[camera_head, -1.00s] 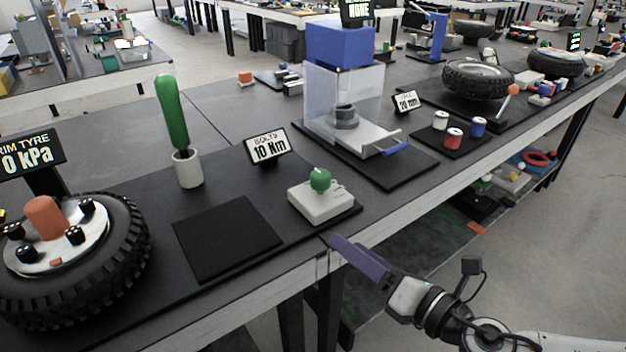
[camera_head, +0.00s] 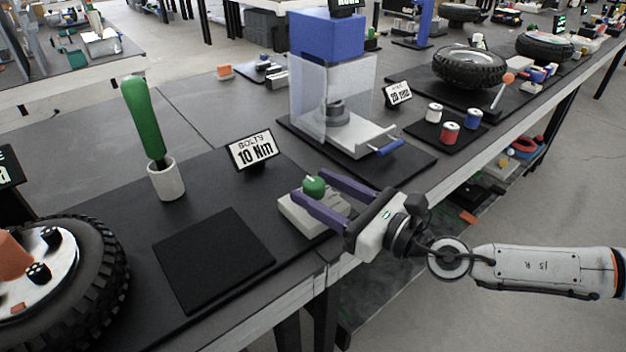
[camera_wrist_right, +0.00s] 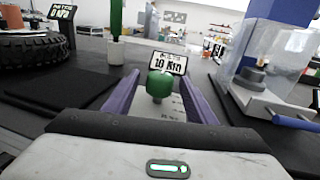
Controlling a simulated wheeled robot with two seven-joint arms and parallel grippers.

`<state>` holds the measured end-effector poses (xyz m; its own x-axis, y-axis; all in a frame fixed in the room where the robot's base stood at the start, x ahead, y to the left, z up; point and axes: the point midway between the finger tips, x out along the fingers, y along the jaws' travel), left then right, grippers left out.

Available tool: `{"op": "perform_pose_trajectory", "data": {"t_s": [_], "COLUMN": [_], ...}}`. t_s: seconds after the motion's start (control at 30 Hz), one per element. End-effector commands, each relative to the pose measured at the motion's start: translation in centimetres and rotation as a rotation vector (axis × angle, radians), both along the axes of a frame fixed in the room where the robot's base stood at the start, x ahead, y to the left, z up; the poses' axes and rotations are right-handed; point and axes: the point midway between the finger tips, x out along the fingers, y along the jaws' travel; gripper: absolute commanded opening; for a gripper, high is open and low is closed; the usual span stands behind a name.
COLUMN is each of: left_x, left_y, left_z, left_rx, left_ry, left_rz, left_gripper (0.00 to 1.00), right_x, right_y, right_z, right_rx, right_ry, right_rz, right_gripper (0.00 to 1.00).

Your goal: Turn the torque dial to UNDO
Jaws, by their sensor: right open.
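The torque dial is a green knob (camera_head: 314,186) on a pale box (camera_head: 300,214) near the table's front edge. My right gripper (camera_head: 312,184) is open, with one purple finger on each side of the knob. In the right wrist view the green knob (camera_wrist_right: 159,86) stands between the two fingers (camera_wrist_right: 160,95), with gaps on both sides. Any markings on the box, UNDO included, cannot be read. A sign (camera_head: 252,149) behind the dial reads "BOLTY 10 Nm". My left gripper is not in view.
A green-handled tool stands in a white cup (camera_head: 166,180) at the left, behind a black square pad (camera_head: 213,259). A tyre (camera_head: 103,281) lies at the lower left. A clear-walled blue press (camera_head: 327,39) with a blue-handled tray (camera_head: 385,148) stands behind and right of the dial.

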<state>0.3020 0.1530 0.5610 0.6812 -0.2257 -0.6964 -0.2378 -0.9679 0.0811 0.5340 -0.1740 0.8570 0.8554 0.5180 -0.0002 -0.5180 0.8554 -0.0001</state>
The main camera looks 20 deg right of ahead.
Motion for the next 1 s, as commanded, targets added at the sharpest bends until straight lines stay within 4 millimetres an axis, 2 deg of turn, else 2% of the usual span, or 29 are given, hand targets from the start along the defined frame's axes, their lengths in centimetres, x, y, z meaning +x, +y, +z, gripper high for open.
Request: {"op": "perform_pose_trajectory", "data": {"t_s": [0.2,0.47,0.7,0.87,1.0], "left_x": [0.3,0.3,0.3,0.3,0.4], "left_y": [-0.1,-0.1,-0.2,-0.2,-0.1], "left_z": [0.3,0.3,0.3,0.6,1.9], "left_rx": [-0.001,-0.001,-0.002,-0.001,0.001], "left_ry": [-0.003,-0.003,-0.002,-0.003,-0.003], "left_rz": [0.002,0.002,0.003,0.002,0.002], "left_gripper": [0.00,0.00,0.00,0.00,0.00], "right_x": [1.4,1.4,1.4,1.4,1.3], "right_y": [0.8,0.9,0.9,0.9,0.9], "right_z": [0.0,-0.1,-0.1,0.1,0.3], "right_rx": [0.000,-0.001,0.000,0.000,0.002], "right_ry": [0.000,0.001,0.000,0.001,0.003], "right_rz": [-0.001,-0.001,-0.001,-0.006,-0.037], "right_gripper": [0.51,0.51,0.10,0.10,0.10]}}
